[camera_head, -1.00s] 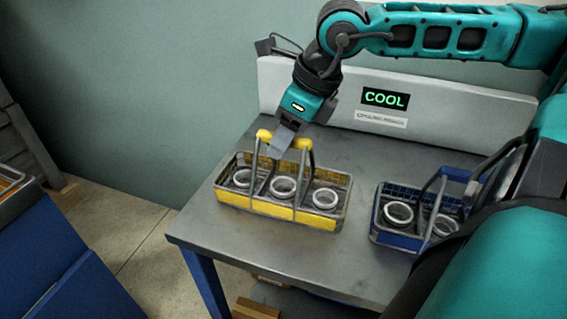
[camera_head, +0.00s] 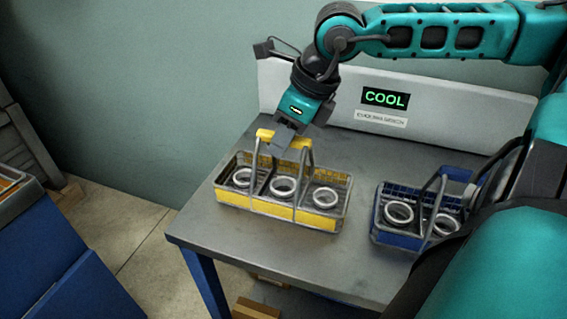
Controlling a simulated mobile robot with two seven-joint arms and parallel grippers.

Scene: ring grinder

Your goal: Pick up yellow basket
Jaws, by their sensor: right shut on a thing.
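The yellow basket (camera_head: 268,208) sits on the grey table at its left side. It is a long tray with grey wire sides, a yellow band and an arched handle with a yellow top bar (camera_head: 265,135). Three metal rings (camera_head: 284,187) lie in it in a row. My right gripper (camera_head: 283,140) reaches down from above and is shut on the basket's handle bar. The fingers partly hide the middle of the bar. My left gripper is not in view.
A blue basket (camera_head: 398,239) with metal rings stands to the right on the same table (camera_head: 350,262), partly hidden by my arm. A white panel with a "COOL" display (camera_head: 385,98) runs along the back. Blue furniture (camera_head: 75,275) stands at the lower left.

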